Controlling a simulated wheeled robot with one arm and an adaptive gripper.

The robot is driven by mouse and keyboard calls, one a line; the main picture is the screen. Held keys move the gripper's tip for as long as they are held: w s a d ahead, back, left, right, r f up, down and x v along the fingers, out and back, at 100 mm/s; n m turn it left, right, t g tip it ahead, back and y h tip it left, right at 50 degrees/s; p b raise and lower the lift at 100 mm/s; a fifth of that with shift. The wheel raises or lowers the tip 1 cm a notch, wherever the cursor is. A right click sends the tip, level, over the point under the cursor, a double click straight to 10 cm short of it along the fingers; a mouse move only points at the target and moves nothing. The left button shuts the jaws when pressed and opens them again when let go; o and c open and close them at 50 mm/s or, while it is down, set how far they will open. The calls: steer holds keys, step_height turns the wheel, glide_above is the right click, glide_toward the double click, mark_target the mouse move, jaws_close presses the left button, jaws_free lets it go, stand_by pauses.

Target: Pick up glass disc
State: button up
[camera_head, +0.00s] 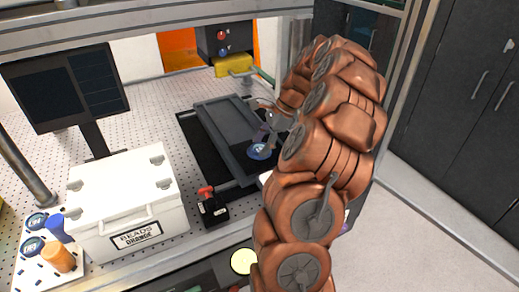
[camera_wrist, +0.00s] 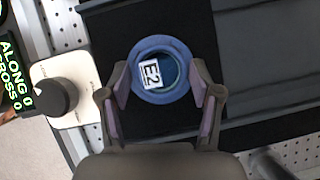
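A round glass disc (camera_head: 260,151) with a blue rim lies on the dark grey stage (camera_head: 225,119) in the head view. In the wrist view the disc (camera_wrist: 178,77) has a blue ring, a dark centre and a white label reading E2. It rests on a black surface. My gripper (camera_wrist: 161,80) is open, with one finger on each side of the disc's near half. Small gaps seem to show between fingers and rim; I cannot tell their height over the surface. In the head view my arm covers the area right of the disc.
A white lidded box (camera_head: 128,203) stands to the left, and a monitor (camera_head: 68,90) behind it. Similar blue-rimmed discs (camera_head: 36,221) and blue and orange cylinders sit at far left. A white plate with a black knob (camera_wrist: 58,97) lies left of my gripper in the wrist view.

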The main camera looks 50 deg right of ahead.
steer(key=c, duration=0.8)
steer(key=shift+o, duration=0.2)
